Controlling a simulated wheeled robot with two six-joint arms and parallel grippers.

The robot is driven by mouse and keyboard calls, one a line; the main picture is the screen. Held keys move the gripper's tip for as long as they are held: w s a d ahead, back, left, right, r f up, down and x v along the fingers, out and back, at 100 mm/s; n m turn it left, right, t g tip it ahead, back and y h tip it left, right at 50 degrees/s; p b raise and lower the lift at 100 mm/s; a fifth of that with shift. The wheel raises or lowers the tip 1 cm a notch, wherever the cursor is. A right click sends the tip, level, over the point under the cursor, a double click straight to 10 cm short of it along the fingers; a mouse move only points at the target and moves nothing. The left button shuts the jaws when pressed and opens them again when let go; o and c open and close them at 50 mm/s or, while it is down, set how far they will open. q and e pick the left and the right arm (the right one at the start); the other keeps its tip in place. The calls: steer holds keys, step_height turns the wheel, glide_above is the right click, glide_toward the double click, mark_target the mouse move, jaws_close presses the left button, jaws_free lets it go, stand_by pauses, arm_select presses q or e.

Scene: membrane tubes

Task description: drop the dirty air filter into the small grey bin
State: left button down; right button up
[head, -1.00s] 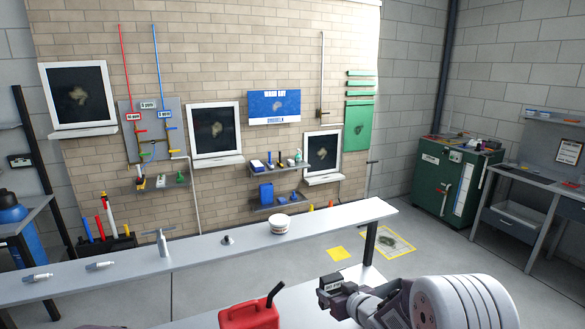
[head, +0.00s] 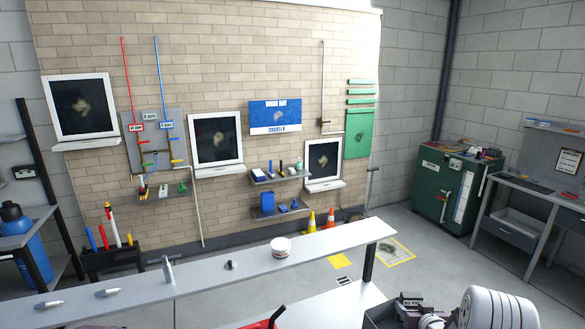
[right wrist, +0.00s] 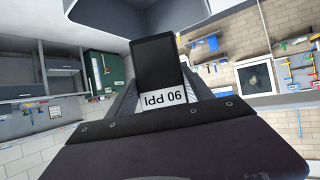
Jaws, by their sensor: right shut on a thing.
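A dark grey open box, seemingly the small grey bin (head: 374,317), shows partly at the bottom edge, close beside and below the gripper. Its inside is mostly hidden. My left gripper is out of view.
A long pale shelf (head: 215,270) crosses in front, carrying a white tub (head: 281,247) and small metal fittings. A red can (head: 262,325) is cut off at the bottom edge. A green cabinet (head: 450,190) stands at the back right. Floor beyond the shelf is mostly open.

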steer(key=shift+d, duration=0.2)
step_height(320, 180, down, 6)
steer(key=b, duration=0.4)
steer(key=shift+b, duration=0.3)
steer(key=o, duration=1.5)
steer(key=shift+a, duration=0.1)
steer(key=shift+c, duration=0.2)
steer(key=shift+s, duration=0.1)
steer(key=b+v, duration=0.1)
steer(key=v, duration=0.7)
steer(key=shift+s+r+b, duration=0.2)
steer(key=shift+s+b, duration=0.15)
